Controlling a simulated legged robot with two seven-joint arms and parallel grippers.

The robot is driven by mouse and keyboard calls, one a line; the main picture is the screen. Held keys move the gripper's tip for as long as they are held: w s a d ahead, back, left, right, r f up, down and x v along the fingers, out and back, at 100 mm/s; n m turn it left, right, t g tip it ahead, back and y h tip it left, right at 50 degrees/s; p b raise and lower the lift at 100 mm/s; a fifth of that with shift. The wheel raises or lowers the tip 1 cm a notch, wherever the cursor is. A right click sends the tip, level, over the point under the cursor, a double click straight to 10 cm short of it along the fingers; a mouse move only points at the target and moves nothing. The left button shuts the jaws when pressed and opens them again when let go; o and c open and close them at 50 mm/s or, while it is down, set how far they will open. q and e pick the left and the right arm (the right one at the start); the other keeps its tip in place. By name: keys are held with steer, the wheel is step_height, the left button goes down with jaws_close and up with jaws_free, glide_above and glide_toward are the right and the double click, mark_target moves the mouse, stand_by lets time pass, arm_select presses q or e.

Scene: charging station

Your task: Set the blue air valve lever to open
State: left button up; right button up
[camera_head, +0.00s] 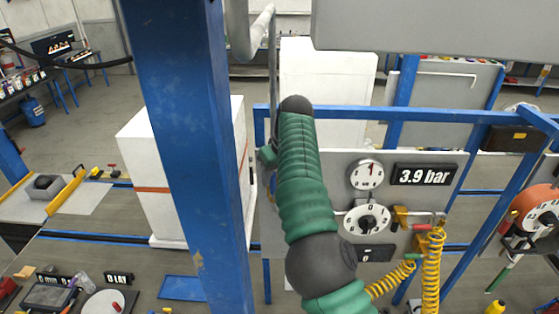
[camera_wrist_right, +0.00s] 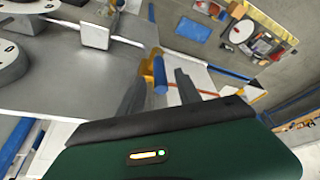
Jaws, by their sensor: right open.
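The blue air valve lever (camera_wrist_right: 160,76) shows in the right wrist view, on a yellow valve body (camera_wrist_right: 147,66) at the panel edge. My right gripper (camera_wrist_right: 161,84) is open, with one grey finger on each side of the lever. I cannot tell whether either finger touches it. In the head view my green right arm reaches up in front of the panel (camera_head: 335,170) and hides the lever and most of the gripper. My left gripper is not in view.
The panel carries a round gauge (camera_head: 366,174), a 3.9 bar display (camera_head: 425,175) and a dial (camera_head: 367,220). Yellow coiled hoses (camera_head: 432,270) hang at its right. A blue post (camera_head: 190,150) stands left of my arm. A white cabinet (camera_head: 180,190) stands behind the post.

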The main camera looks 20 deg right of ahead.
steer(key=p+v, duration=0.1)
steer(key=v, duration=1.1)
steer(key=shift+r, duration=0.25)
